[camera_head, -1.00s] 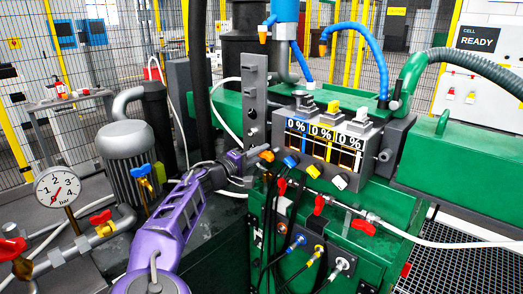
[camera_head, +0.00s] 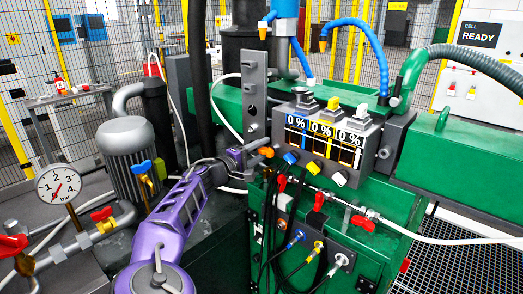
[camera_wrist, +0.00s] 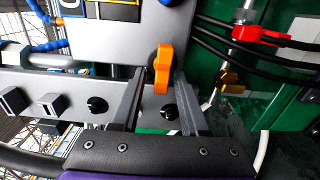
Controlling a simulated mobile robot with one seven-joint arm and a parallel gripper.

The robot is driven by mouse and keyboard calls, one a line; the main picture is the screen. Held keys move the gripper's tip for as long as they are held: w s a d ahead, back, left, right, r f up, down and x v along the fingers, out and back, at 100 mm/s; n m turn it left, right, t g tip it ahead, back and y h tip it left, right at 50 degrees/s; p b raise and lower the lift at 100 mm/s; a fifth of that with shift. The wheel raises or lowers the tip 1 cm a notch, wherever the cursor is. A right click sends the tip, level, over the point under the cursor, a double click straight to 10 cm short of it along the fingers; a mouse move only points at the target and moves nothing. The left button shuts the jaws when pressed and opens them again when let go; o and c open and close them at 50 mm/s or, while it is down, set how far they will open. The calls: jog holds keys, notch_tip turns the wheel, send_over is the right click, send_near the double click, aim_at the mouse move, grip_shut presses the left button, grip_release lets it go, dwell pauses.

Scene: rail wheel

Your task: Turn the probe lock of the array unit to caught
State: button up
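The array unit (camera_head: 326,135) is a grey box with three displays, each reading 0 %, on a green machine. An orange lever knob (camera_head: 266,152) sits at its lower left corner; no label on it is readable, so I cannot confirm it is the probe lock. In the wrist view the orange knob (camera_wrist: 163,68) stands lengthwise between my fingertips. My gripper (camera_wrist: 161,76) is open, one finger on each side of the knob, with a narrow gap on the left; contact on the right is unclear. In the head view my gripper (camera_head: 252,154) reaches the knob from the left.
A grey upright bracket (camera_head: 254,97) stands just above my gripper. Blue, yellow and white knobs (camera_head: 313,168) line the unit's lower edge. Red valve levers (camera_head: 363,223) and black cables hang below. Black dials (camera_wrist: 97,106) sit on a grey strip near my fingers.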

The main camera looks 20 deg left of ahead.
jog(key=v, duration=1.7)
jog(key=shift+s, duration=0.25)
